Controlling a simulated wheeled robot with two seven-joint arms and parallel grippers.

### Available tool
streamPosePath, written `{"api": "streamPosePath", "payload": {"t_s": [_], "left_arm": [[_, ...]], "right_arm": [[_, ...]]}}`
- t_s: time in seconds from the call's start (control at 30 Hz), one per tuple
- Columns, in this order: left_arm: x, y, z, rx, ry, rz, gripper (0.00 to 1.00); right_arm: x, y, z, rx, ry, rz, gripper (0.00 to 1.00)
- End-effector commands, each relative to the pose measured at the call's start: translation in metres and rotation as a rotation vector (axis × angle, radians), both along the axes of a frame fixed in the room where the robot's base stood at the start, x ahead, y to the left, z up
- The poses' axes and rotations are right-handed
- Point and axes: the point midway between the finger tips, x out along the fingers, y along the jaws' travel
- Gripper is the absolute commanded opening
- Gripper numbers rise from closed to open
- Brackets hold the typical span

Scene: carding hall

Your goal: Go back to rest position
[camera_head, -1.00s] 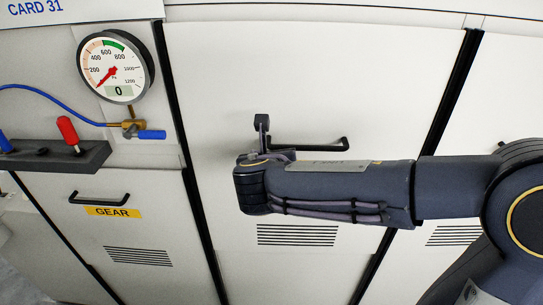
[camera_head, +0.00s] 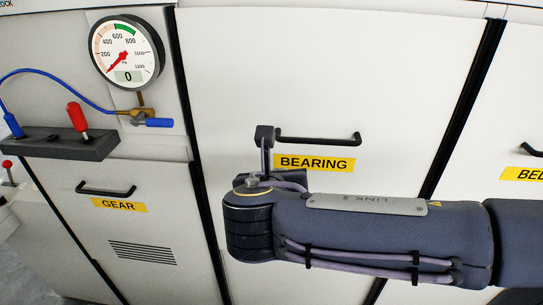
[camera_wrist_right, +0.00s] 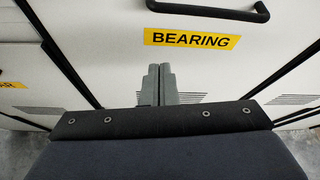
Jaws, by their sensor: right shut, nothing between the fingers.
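My right arm comes in from the right in the head view, its wrist bent in front of the door labelled BEARING (camera_head: 314,163). In the right wrist view my right gripper (camera_wrist_right: 154,84) shows two grey fingers side by side, shut and empty. They point at the pale door below the BEARING label and its black handle (camera_wrist_right: 212,10). I cannot tell whether the fingertips touch the door. In the head view the fingers are not clearly seen behind the wrist. My left gripper is in neither view.
A round pressure gauge (camera_head: 126,50) reading 0 hangs at upper left. Below it are a brass valve with a blue lever (camera_head: 158,122) and a dark shelf (camera_head: 60,147) with a red-handled tool (camera_head: 77,117). The GEAR door handle (camera_head: 106,190) sticks out at lower left.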

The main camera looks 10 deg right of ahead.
Motion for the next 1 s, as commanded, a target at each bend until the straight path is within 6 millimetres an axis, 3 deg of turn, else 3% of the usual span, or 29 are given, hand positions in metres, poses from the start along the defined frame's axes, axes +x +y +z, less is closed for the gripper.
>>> {"api": "streamPosePath", "payload": {"t_s": [0.13,0.27,0.37,0.4,0.5,0.6,0.77,0.8,0.9,1.0], "left_arm": [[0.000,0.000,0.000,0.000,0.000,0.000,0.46],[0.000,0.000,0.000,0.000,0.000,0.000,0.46],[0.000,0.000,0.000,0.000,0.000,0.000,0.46],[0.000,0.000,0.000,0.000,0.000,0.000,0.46],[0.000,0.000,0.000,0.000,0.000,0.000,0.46],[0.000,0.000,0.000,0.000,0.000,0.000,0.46],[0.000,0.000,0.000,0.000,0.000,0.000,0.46],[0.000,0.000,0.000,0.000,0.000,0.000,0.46],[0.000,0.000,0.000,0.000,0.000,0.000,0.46],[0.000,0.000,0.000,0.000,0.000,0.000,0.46]], "right_arm": [[-0.003,-0.007,-0.003,0.034,0.009,-0.027,0.00],[-0.017,-0.048,-0.027,0.260,0.060,-0.208,0.00],[-0.049,-0.096,-0.063,0.613,0.106,-0.516,0.00],[-0.068,-0.113,-0.081,0.795,0.116,-0.687,0.00],[-0.119,-0.136,-0.119,1.278,0.098,-1.176,0.00],[-0.157,-0.133,-0.140,1.700,0.036,-1.644,0.00],[-0.182,-0.118,-0.149,2.157,-0.067,-2.195,0.00],[-0.185,-0.115,-0.149,-2.158,0.080,2.216,0.00],[-0.187,-0.111,-0.148,-2.030,0.091,2.111,0.00],[-0.187,-0.110,-0.148,-2.018,0.091,2.101,0.00]]}}
